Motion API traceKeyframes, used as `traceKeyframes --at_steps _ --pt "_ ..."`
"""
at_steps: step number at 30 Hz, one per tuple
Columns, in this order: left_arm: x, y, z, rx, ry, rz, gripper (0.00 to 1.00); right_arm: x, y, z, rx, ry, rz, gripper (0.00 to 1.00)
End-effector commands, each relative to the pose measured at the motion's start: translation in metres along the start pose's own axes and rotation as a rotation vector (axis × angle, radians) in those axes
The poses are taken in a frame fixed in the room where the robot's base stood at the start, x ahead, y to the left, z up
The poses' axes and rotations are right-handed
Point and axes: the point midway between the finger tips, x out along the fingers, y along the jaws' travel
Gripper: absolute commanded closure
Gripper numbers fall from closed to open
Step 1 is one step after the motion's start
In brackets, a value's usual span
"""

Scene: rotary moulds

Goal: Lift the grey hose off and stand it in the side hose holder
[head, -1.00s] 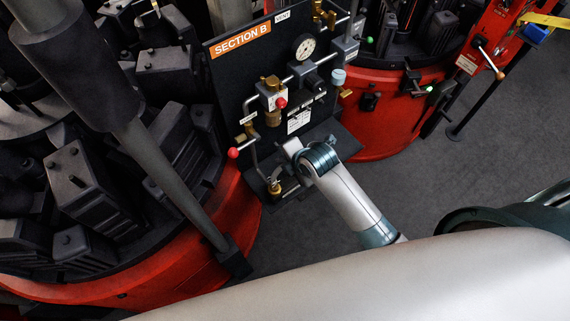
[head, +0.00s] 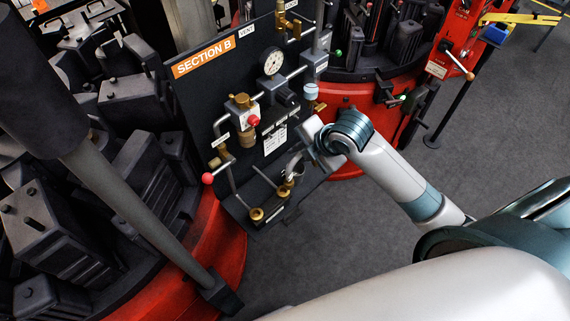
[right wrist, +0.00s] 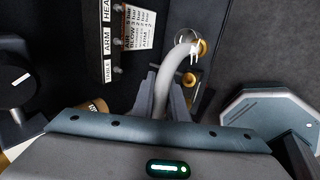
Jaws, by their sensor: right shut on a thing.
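The grey hose (right wrist: 172,75) is a short, curved pale tube in the right wrist view. My right gripper (right wrist: 164,98) is shut on it, with a finger on each side. The hose arches away from the fingers, and its far end is close to a brass fitting (right wrist: 201,47); I cannot tell whether they touch. In the head view the right gripper (head: 304,163) is low in front of the Section B panel, and the hose (head: 294,160) shows only as a small grey curve. I cannot pick out the side hose holder with certainty. My left gripper is not in view.
The black Section B panel (head: 190,90) carries a gauge (head: 272,62), valves and a red-knobbed lever (head: 208,178). Brass fittings (head: 257,214) sit on its base ledge. Red rotary mould bases (head: 205,245) stand on both sides. Grey floor (head: 375,195) is open at right.

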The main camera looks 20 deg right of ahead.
Motion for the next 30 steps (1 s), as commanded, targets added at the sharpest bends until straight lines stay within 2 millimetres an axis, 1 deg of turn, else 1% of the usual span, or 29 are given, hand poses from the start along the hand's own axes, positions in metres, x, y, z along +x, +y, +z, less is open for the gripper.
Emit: traceKeyframes --at_steps 3,9,25,30 --pt "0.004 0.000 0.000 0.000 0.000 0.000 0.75 -0.006 0.001 0.008 -0.001 -0.002 0.002 1.00" --pt "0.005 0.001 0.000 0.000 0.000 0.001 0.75 -0.010 0.001 0.012 -0.001 0.000 0.001 1.00" --pt "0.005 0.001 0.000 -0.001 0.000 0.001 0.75 -0.010 0.002 0.011 0.000 0.000 0.002 1.00" --pt "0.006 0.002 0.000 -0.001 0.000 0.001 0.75 -0.007 0.008 0.001 0.004 -0.004 0.005 1.00"
